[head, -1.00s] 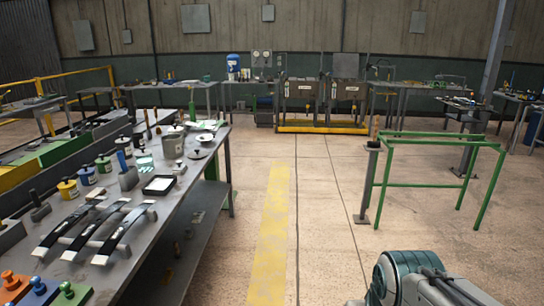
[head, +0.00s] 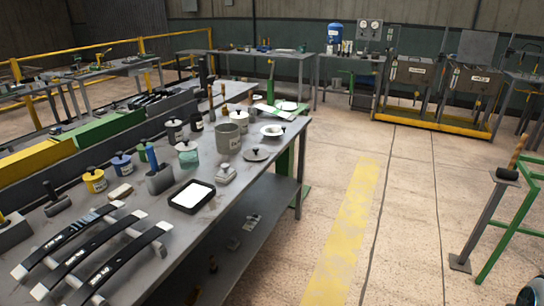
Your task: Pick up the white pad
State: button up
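A flat white pad (head: 193,195) lies in a shallow black tray (head: 178,208) on the grey metal workbench (head: 205,235), near its front edge. The pad faces up and nothing covers it. My gripper is not in view. Only a small piece of my arm shows at the bottom right corner, well away from the bench.
Around the tray stand a weight with a knob (head: 226,174), a dark block with a blue handle (head: 159,178) and a grey pot (head: 228,140). Black curved handles (head: 95,258) lie at the near end. Right of the bench, the floor with a yellow stripe (head: 345,230) is clear.

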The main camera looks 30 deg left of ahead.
aim_at(226, 176)
jog(key=u, duration=0.25)
jog(key=i, duration=1.6)
jog(key=u, duration=1.2)
jog(key=i, duration=1.25)
jog(key=u, duration=0.65)
